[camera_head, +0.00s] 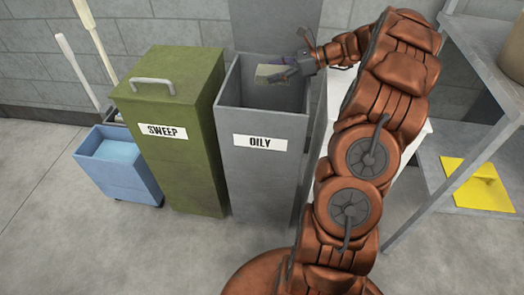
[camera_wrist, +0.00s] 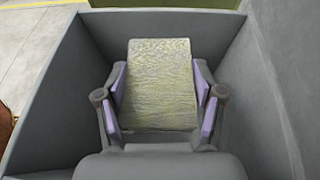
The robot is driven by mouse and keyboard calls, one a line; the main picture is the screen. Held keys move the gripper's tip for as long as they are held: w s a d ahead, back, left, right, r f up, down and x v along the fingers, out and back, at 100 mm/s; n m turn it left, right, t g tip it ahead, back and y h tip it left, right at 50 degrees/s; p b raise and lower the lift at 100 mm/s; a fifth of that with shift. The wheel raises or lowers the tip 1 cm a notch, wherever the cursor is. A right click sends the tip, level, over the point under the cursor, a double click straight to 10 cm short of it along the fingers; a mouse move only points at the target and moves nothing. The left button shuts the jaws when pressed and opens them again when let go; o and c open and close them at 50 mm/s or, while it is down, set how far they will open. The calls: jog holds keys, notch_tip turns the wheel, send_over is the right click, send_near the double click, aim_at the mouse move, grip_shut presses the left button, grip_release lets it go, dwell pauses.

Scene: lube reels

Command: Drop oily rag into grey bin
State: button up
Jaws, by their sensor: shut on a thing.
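The grey bin (camera_head: 262,165) stands on the floor with its lid raised at the back and a label reading OILY on its front. My gripper (camera_head: 285,70) is over the bin's open mouth, reaching in from the right. It is shut on the oily rag (camera_head: 270,72), a pale yellow-green, wrinkled, squarish piece. In the wrist view the rag (camera_wrist: 160,85) sits between the two purple-padded fingers, with the bin's inner walls (camera_wrist: 62,95) around it. How far the rag is below the rim is hard to tell.
A green bin (camera_head: 172,130) labelled SWEEP, lid closed, stands directly left of the grey bin. A blue bucket (camera_head: 120,175) with mop handles is farther left. A metal shelf (camera_head: 460,75) stands at right, with a yellow cloth (camera_head: 477,185) low on it.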

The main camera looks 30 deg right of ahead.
jog(key=o, duration=1.2)
jog(key=v, duration=1.2)
jog(key=shift+s, duration=0.1)
